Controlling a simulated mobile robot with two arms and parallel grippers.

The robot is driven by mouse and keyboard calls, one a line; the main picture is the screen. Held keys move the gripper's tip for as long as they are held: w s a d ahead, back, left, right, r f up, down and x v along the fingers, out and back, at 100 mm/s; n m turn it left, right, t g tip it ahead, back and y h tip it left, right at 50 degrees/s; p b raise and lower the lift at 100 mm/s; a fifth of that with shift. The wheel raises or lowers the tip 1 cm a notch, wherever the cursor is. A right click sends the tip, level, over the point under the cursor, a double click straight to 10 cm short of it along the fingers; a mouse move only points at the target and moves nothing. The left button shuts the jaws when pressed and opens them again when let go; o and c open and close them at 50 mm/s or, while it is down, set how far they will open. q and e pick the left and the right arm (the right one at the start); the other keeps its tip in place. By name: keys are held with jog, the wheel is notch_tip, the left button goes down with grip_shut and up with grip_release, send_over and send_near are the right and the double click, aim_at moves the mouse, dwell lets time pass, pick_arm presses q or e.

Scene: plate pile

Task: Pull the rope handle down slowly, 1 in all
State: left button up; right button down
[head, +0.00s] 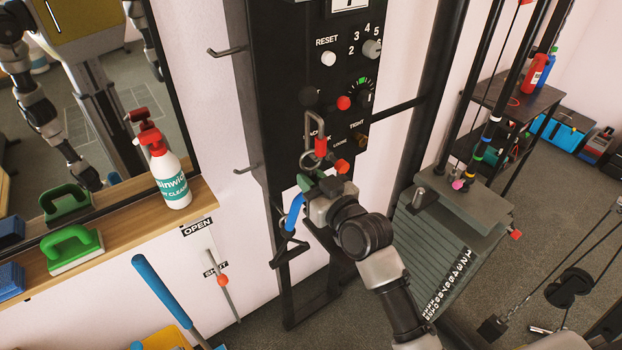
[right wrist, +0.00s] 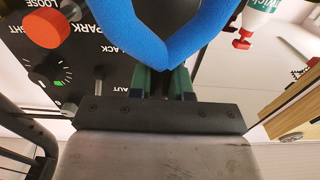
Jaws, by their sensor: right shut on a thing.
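The rope handle has a blue sleeve (head: 294,213) and hangs at the front of the black machine column (head: 285,120). My right gripper (head: 318,188) is at the handle, below a metal ring and a red clip (head: 321,147). In the right wrist view the blue sleeve (right wrist: 190,45) forms a V, its point at the green fingers of my right gripper (right wrist: 163,83). The gripper is shut on the handle; the fingers hide part of the grip. My left gripper is not directly in view.
The column carries a panel with knobs and a gauge (head: 363,95). A weight stack (head: 440,255) stands to the right. On the left, a wooden shelf (head: 120,232) holds a spray bottle (head: 170,178) and a green brush (head: 73,247) under a mirror. A blue-handled tool (head: 162,290) stands below.

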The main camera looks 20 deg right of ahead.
aim_at(309, 145)
jog(key=shift+r+p, duration=0.7)
jog(key=shift+r, duration=0.15)
jog(key=shift+r+p, duration=1.1)
jog(key=shift+p, duration=0.1)
jog(key=shift+r+p, duration=1.2)
jog(key=shift+r+p, duration=1.1)
jog(key=shift+p, duration=0.05)
